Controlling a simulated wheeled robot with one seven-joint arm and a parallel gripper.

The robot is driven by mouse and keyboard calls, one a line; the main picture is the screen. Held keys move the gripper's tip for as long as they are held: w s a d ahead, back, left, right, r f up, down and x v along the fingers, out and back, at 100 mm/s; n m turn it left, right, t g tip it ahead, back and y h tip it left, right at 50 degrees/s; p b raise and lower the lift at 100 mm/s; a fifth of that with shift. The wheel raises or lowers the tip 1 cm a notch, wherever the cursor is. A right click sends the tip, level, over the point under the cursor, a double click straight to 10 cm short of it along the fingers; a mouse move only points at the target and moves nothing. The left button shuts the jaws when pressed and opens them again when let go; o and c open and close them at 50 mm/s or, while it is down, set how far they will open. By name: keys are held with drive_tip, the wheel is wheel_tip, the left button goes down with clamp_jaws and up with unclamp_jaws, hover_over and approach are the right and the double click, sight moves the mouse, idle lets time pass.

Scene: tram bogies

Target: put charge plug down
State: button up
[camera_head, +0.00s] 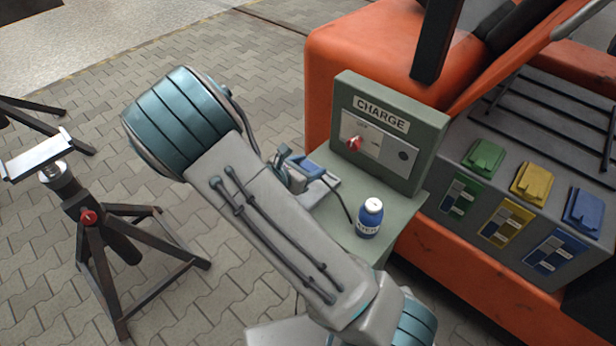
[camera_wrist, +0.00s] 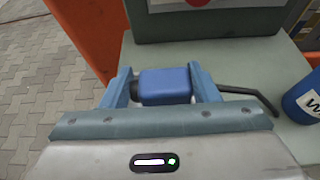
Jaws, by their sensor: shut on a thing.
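The charge plug (camera_wrist: 166,86) is a blue block with a black cable running off to the right. In the wrist view it sits between the two blue fingers of my gripper (camera_wrist: 163,84), which is shut on it. In the head view the plug (camera_head: 307,168) shows in part beside my gripper (camera_head: 296,170), over the left part of the green-grey shelf (camera_head: 398,218). My arm hides part of the plug and shelf there. I cannot tell whether the plug touches the shelf. The CHARGE box (camera_head: 385,131) stands at the back of the shelf, with a red knob (camera_head: 354,143).
A blue bottle with a white cap (camera_head: 370,217) stands on the shelf, right of the plug. An orange vehicle (camera_head: 350,50) with green, yellow and blue units is behind and right. A black stand with a red knob (camera_head: 92,216) is at left. Paved floor is open between.

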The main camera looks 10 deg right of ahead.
drive_tip(key=shift+f, duration=2.3)
drive_tip(key=shift+f, duration=0.15)
drive_tip(key=o, duration=1.1)
